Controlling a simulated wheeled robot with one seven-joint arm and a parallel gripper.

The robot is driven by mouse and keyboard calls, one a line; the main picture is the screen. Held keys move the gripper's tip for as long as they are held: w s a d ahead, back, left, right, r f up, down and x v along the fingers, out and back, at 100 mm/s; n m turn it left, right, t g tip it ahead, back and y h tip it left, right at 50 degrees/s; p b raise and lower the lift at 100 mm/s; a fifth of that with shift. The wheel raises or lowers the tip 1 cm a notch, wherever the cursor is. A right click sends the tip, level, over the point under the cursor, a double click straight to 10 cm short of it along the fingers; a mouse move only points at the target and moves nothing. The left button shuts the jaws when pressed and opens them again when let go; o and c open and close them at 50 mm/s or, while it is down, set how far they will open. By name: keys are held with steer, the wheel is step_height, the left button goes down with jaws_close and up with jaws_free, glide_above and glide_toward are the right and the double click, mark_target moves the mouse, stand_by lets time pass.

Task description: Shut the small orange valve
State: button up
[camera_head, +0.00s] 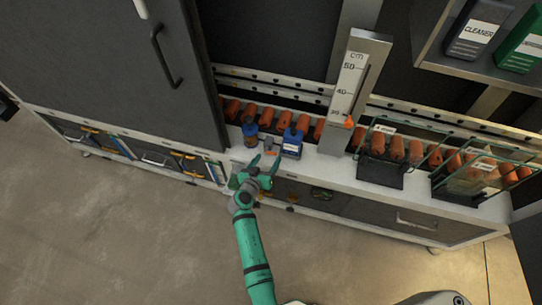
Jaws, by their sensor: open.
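My teal gripper (266,163) is open at the front edge of the white bench, just left of the picture's middle. Its two fingers point away from me, with a gap between them. A small orange piece (271,153), which looks like the small orange valve, shows at the gap near the fingertips. It is too small to tell whether its handle is turned open or shut, or whether a finger touches it. Blue fittings stand just behind it, one on the left (250,134) and one on the right (291,144).
A row of orange rollers (265,117) runs along the bench behind. A measuring post (350,88) with an orange pointer stands right of my gripper. Glass-sided baskets (384,160) sit farther right. A grey door (110,60) stands at left. The floor in front is clear.

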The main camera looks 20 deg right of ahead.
mark_target(271, 154)
steer(key=shift+x, duration=1.65)
